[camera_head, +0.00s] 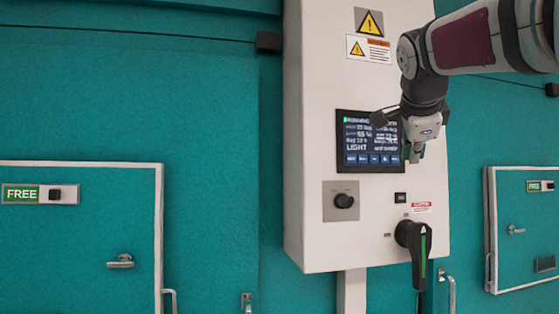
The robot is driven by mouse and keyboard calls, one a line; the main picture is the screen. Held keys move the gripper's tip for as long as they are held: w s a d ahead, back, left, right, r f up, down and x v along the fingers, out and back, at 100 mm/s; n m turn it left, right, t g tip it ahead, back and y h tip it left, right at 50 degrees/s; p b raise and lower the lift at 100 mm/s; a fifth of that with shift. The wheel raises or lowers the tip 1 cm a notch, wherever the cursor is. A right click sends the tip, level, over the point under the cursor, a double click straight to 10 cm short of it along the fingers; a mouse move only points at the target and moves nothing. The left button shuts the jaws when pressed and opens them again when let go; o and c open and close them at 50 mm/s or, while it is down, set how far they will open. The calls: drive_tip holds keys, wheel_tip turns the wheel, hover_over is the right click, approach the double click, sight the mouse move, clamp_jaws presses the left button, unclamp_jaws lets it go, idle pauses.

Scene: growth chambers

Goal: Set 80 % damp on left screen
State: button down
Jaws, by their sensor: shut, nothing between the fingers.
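The control screen (358,152) is a dark panel on the front of a white cabinet. It shows a green "RUNNING" label, rows of white readings, the word "LIGHT" and a row of blue buttons (374,159) along the bottom. The digits are too small to read surely. My gripper (415,158) is shut and empty, pointing down in front of the screen's right edge. Only this one screen is in view.
The white cabinet (310,130) carries a black knob (343,201), a small black switch (400,197) and a large black rotary handle with a green stripe (420,250). Teal chamber doors with "FREE" signs stand at left (80,240) and right (525,240). Warning labels (369,22) are above the screen.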

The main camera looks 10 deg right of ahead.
sight(399, 155)
drive_tip(key=shift+w+a, duration=0.1)
drive_tip(key=shift+w, duration=2.3)
drive_tip(key=shift+w, duration=0.1)
drive_tip(key=shift+w, duration=0.35)
drive_tip(key=shift+w, duration=0.3)
drive_tip(key=shift+s, duration=0.2)
idle(0.3)
drive_tip(key=shift+s+b, duration=0.35)
drive_tip(key=shift+s, duration=0.2)
drive_tip(key=shift+s, duration=0.1)
drive_tip(key=shift+s+b, duration=0.65)
drive_tip(key=shift+s, duration=1.75)
